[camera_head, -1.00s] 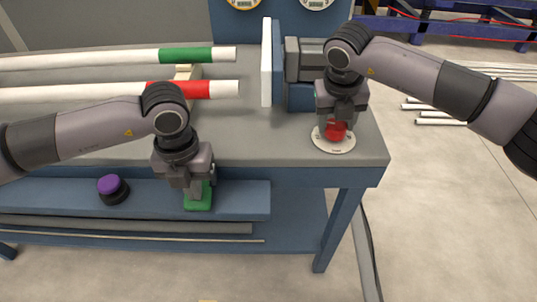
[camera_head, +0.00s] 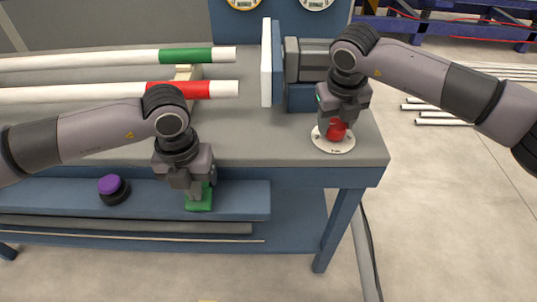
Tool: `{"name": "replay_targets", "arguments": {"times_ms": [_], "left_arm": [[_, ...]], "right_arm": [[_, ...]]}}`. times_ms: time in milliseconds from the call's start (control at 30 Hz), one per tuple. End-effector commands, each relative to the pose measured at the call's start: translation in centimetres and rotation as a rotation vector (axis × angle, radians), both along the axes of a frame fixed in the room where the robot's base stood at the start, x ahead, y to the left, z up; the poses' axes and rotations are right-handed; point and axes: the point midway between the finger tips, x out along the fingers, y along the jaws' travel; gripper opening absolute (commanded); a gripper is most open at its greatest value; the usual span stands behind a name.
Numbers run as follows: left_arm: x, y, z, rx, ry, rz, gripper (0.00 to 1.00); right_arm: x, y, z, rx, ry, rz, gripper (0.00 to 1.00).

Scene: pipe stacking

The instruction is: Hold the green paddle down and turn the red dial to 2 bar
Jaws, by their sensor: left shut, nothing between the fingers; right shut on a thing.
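The green paddle (camera_head: 199,203) is on the blue front ledge below the tabletop. My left gripper (camera_head: 194,190) is shut and empty, directly over the paddle, its fingertips against the paddle as far as I can see. The red dial (camera_head: 336,131) sits on a white round scale plate (camera_head: 342,146) at the tabletop's right front corner. My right gripper (camera_head: 337,119) is above the dial, shut on it, and covers its upper part. The scale's markings are too small to read.
A purple button (camera_head: 109,185) stands on the ledge left of the paddle. A pipe with a green band (camera_head: 186,55) and a pipe with a red band (camera_head: 192,90) lie on the table. A white plate (camera_head: 266,62) and grey block stand behind the dial. Gauges at the top are cut off.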

Motion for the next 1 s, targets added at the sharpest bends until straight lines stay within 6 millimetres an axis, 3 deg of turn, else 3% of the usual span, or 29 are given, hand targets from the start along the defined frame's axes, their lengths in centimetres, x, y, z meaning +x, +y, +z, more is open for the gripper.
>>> {"name": "replay_targets", "arguments": {"times_ms": [167,500,767,800,833,1000], "left_arm": [[-0.3,0.0,0.1,0.001,0.011,0.000,0.00],[-0.1,0.0,3.5,0.000,0.004,0.000,0.00],[-0.1,0.0,3.8,0.000,0.005,0.000,0.00],[-0.1,0.0,3.8,0.000,0.005,0.000,0.00],[-0.1,0.0,3.8,0.000,0.005,0.000,0.00],[-0.1,0.0,3.8,0.000,0.004,0.000,0.00]], "right_arm": [[0.4,-0.7,0.3,-0.011,-0.009,-0.017,0.27],[0.4,-0.7,0.3,-0.009,-0.009,-0.020,0.27],[0.4,-0.7,0.3,-0.009,-0.010,-0.021,0.27],[0.4,-0.7,0.3,-0.008,-0.009,-0.021,0.65],[0.4,-0.7,0.3,-0.008,-0.009,-0.021,0.74],[0.3,-0.4,0.2,-0.005,-0.007,-0.015,0.77]]}}
